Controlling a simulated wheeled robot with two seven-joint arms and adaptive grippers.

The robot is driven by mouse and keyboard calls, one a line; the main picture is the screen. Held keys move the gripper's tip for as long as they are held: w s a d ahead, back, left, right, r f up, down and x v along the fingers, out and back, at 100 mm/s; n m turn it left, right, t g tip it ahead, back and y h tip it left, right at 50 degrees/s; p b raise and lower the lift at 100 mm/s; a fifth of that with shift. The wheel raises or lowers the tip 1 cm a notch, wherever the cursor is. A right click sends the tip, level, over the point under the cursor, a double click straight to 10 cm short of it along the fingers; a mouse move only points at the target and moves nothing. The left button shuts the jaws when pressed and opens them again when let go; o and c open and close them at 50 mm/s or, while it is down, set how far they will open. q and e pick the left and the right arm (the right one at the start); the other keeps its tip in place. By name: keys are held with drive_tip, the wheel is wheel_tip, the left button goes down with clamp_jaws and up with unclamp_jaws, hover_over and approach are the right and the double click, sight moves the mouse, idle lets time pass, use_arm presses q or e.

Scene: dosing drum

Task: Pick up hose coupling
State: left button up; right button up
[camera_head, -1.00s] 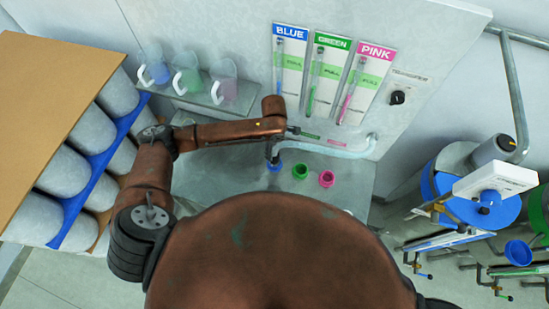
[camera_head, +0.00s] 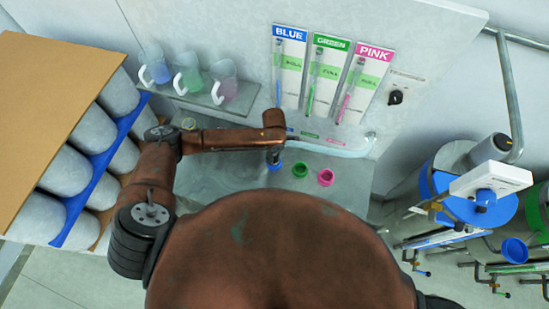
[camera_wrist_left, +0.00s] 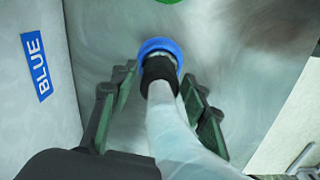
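The hose coupling (camera_wrist_left: 159,70) is a black sleeve on the end of a pale, translucent hose (camera_wrist_left: 174,125). In the left wrist view it meets a round blue fitting (camera_wrist_left: 157,46), apparently seated in it or resting on it. My left gripper (camera_wrist_left: 160,88) is open, with one green-padded finger on each side of the coupling and hose and gaps between. In the head view, my left gripper (camera_head: 274,156) is low over the blue fitting (camera_head: 275,167); the coupling itself is mostly hidden there. My right gripper is not in view.
A green fitting (camera_head: 300,170) and a pink fitting (camera_head: 325,177) stand right of the blue one on the metal counter (camera_head: 225,172). The hose (camera_head: 340,150) runs to the wall panel. Several jugs stand on a shelf (camera_head: 205,98) at the back left.

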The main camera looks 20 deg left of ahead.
use_arm(q)
clamp_jaws()
idle(0.5)
drive_tip(key=shift+r, duration=0.5)
wheel_tip(320, 180, up, 2)
drive_tip(key=shift+r+b, duration=0.1)
drive_tip(key=shift+b, duration=0.5)
drive_tip(key=s+d+r+b, duration=0.1)
drive_tip(key=s+d+r, duration=0.3)
drive_tip(key=s+r, duration=0.6)
drive_tip(key=s, duration=0.3)
drive_tip(key=shift+s, duration=0.2)
